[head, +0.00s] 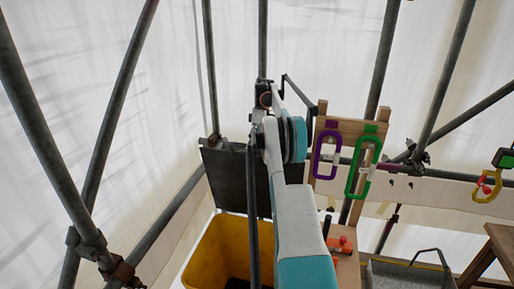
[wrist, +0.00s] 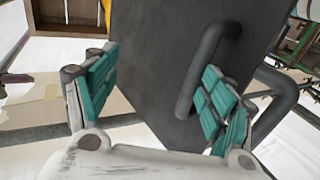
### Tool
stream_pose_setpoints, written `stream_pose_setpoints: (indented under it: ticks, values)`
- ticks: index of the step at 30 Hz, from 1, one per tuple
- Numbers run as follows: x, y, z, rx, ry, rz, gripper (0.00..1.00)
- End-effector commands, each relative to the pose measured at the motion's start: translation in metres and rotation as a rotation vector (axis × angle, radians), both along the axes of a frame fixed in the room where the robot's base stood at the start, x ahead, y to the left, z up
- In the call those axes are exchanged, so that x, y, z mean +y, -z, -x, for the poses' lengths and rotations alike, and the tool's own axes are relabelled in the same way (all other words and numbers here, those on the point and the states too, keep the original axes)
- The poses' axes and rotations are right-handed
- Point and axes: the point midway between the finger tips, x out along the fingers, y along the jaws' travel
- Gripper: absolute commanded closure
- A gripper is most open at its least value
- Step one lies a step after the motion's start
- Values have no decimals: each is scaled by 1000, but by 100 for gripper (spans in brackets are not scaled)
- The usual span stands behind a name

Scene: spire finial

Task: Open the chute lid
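The chute lid (head: 228,181) is a dark grey panel. In the head view it stands raised and steeply tilted at the back of the yellow chute (head: 208,248), whose mouth shows open below. In the wrist view the lid (wrist: 165,75) fills the middle, with a dark tubular handle (wrist: 205,70) on its face. My gripper (wrist: 155,95) is open, its teal-padded fingers wide apart. The lid shows between them, and the handle is close to the right finger. I cannot tell whether either finger touches the lid. My arm hides the gripper in the head view.
Right of my arm is a wooden rack (head: 345,130) with purple and green carabiners. A grey tray (head: 405,275) and a wooden stand (head: 500,245) are at lower right.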

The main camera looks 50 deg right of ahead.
Motion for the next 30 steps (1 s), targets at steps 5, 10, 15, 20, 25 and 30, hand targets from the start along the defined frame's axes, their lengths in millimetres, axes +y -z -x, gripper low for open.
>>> stream_pose_setpoints:
  ticks: [5,10,15,20,25,30]
  values:
    - [-1,3,-1,-4,0,5,46]
    - [0,3,-2,-4,-1,5,48]
    - [0,3,-3,-6,-3,4,48]
    - [1,-5,-3,-6,-3,4,54]
    - [1,-34,-1,-6,-2,3,64]
    - [1,-70,1,-4,-1,2,64]
